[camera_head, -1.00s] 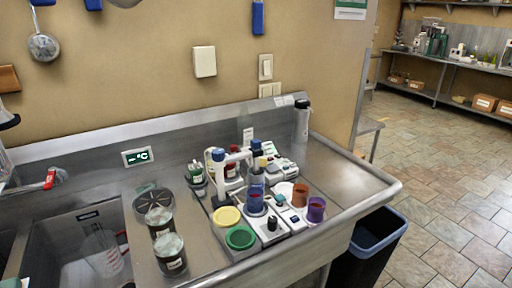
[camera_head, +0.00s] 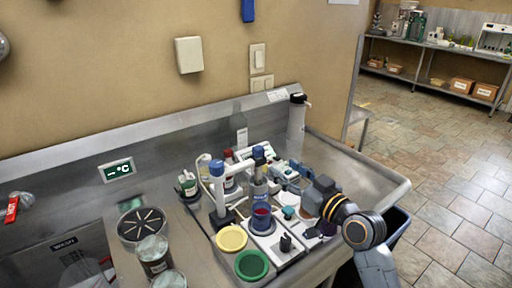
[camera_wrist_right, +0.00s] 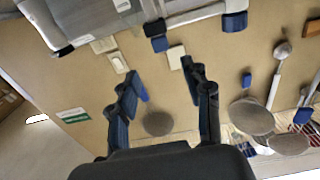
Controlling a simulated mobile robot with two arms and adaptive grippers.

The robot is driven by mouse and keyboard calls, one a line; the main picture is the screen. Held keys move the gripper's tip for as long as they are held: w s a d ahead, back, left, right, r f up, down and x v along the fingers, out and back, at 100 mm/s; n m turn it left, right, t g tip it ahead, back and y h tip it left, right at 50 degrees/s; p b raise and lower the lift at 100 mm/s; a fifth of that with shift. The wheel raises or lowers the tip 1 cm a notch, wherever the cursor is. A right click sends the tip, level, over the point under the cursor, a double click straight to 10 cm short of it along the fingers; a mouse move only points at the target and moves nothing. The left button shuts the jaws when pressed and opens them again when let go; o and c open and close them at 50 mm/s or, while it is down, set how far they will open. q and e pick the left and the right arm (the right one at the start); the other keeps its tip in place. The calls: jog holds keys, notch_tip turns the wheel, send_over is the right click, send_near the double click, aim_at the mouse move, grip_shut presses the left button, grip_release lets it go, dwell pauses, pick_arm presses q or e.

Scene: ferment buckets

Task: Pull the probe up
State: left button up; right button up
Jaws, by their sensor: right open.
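A white stand (camera_head: 235,169) on the counter has blue caps, one over its post on the left. Its arm reaches right to the probe (camera_head: 258,154), whose top is blue, above a beaker of dark red liquid (camera_head: 262,216). The probe's lower end is hard to make out. My right gripper (camera_head: 288,173) comes in from the lower right, pointing towards the probe, apart from it and to its right. In the wrist view my right gripper (camera_wrist_right: 160,76) is open with nothing between the fingers. The probe's blue top (camera_wrist_right: 158,40) shows beyond the fingertips. My left gripper is out of view.
A yellow lid (camera_head: 231,238) and a green lid (camera_head: 252,265) lie in front of the stand. A grey cylinder (camera_head: 297,120) stands at the back. Bare counter (camera_head: 350,168) lies to the right.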

aim_at(261, 152)
jog(key=p+x, duration=0.1)
jog(key=x, duration=0.5)
jog(key=shift+s, duration=0.1)
jog(key=x, duration=0.5)
jog(key=shift+p, duration=0.35)
jog(key=shift+w+a+f, duration=0.1)
jog(key=shift+w+a, duration=0.25)
jog(key=shift+w, duration=0.1)
jog(key=shift+c, duration=0.2)
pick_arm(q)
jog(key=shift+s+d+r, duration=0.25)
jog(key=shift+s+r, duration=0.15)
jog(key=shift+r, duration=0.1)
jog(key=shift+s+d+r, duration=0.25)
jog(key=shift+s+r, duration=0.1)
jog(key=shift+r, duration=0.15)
pick_arm(e)
grip_shut()
